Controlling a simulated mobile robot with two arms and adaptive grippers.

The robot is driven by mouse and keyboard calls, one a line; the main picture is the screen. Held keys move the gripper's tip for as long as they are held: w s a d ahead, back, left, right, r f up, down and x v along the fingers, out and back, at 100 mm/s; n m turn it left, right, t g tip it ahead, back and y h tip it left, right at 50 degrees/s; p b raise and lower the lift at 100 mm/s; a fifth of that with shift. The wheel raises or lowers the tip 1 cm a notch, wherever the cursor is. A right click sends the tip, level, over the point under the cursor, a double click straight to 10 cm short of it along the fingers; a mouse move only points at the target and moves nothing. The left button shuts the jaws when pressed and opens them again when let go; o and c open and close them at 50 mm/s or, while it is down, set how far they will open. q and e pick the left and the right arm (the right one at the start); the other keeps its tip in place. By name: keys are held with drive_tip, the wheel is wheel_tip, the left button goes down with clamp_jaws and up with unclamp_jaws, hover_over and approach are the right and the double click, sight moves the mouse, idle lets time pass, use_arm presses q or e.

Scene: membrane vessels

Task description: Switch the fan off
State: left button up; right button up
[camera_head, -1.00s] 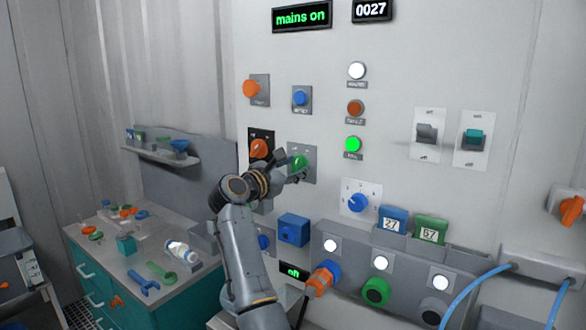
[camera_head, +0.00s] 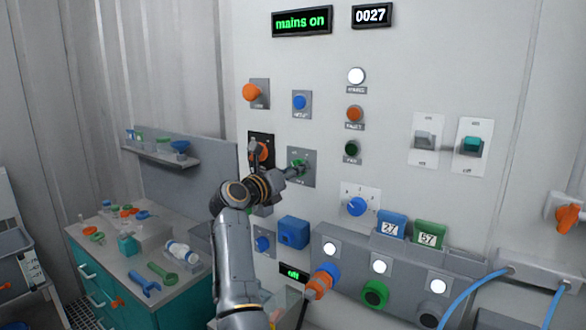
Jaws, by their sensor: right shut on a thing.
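My right gripper (camera_head: 297,169) reaches up to the wall panel and is shut on the green knob (camera_head: 299,163), hiding most of it. The knob sits on a grey plate (camera_head: 306,179), whose lettering is too small to read. To the right of it stands a column of lamps: a white lamp (camera_head: 356,76) on top, an orange lamp (camera_head: 355,114), and a dark green lamp (camera_head: 351,149) that is unlit. My left gripper is not in view.
Below are a blue box (camera_head: 293,231) and a small display reading "off" (camera_head: 294,273). Two switches (camera_head: 425,139) are at right. A cluttered bench (camera_head: 118,262) stands at left.

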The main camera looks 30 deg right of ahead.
drive_tip(key=shift+r+n, duration=0.15)
drive_tip(key=shift+n, duration=0.35)
drive_tip(key=o, duration=1.1)
drive_tip(key=shift+c, duration=0.2)
drive_tip(key=shift+o, duration=0.5)
drive_tip(key=shift+d, duration=0.1)
wheel_tip(320, 180, up, 10)
drive_tip(key=shift+f, duration=0.1)
drive_tip(key=shift+f, duration=0.1)
